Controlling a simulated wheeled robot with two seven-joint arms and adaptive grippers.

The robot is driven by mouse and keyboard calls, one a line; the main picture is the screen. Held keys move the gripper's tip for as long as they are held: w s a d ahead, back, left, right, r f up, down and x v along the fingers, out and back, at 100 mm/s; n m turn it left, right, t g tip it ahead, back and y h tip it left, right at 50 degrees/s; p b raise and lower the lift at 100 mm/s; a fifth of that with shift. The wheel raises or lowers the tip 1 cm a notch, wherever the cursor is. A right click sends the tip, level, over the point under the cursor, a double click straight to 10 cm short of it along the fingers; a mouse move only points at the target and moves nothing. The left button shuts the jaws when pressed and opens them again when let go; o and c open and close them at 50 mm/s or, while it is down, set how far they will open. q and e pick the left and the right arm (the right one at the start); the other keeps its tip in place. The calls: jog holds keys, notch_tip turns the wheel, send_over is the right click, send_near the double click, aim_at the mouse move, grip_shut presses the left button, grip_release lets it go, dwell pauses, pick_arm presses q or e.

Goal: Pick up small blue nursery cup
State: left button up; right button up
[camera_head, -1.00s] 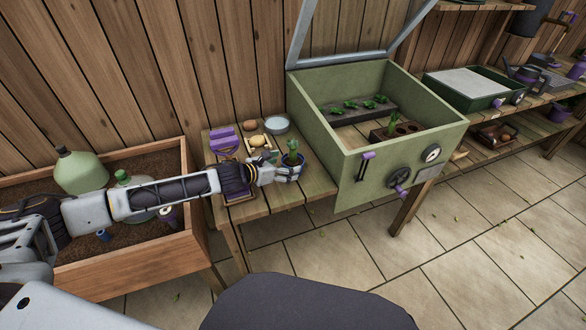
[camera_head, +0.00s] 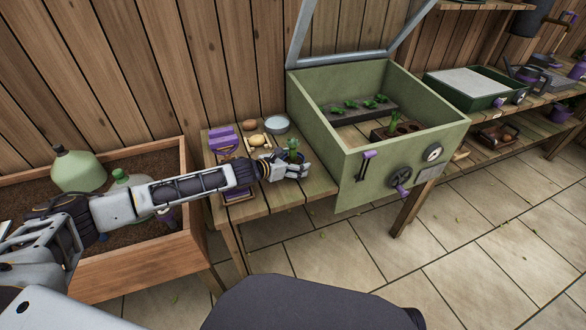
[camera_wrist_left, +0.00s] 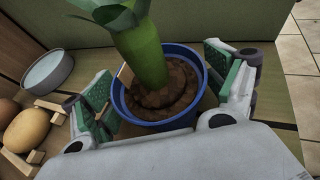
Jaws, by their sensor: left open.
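The small blue nursery cup (camera_wrist_left: 190,119) holds brown soil and a thick green plant (camera_wrist_left: 141,45). It stands upright on the wooden table. My left gripper (camera_wrist_left: 165,95) is open, with one finger on each side of the cup in the left wrist view. I cannot tell whether either finger touches the cup. In the head view the left gripper (camera_head: 293,166) reaches over the table from the left and hides most of the cup; the green plant (camera_head: 293,147) shows above it. My right gripper is not in view.
The green propagator box (camera_head: 400,125) with its raised lid stands just right of the cup. A pale round dish (camera_head: 277,124), a yellowish round object (camera_head: 257,140) and purple items (camera_head: 221,137) are on the table. A soil-filled wooden planter (camera_head: 140,277) with green bottles (camera_head: 78,170) is at left.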

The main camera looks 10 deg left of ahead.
aim_at(295, 139)
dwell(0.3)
pick_arm(q)
jog(key=c, duration=1)
jog(key=shift+r, duration=0.15)
jog(key=shift+r, duration=0.4)
jog(key=shift+r+p, duration=0.25)
jog(key=shift+p, duration=0.1)
notch_tip(295, 139, up, 6)
jog(key=shift+r+p, duration=0.25)
jog(key=shift+p, duration=0.9)
jog(key=shift+r+p, duration=0.35)
jog(key=shift+r, duration=0.6)
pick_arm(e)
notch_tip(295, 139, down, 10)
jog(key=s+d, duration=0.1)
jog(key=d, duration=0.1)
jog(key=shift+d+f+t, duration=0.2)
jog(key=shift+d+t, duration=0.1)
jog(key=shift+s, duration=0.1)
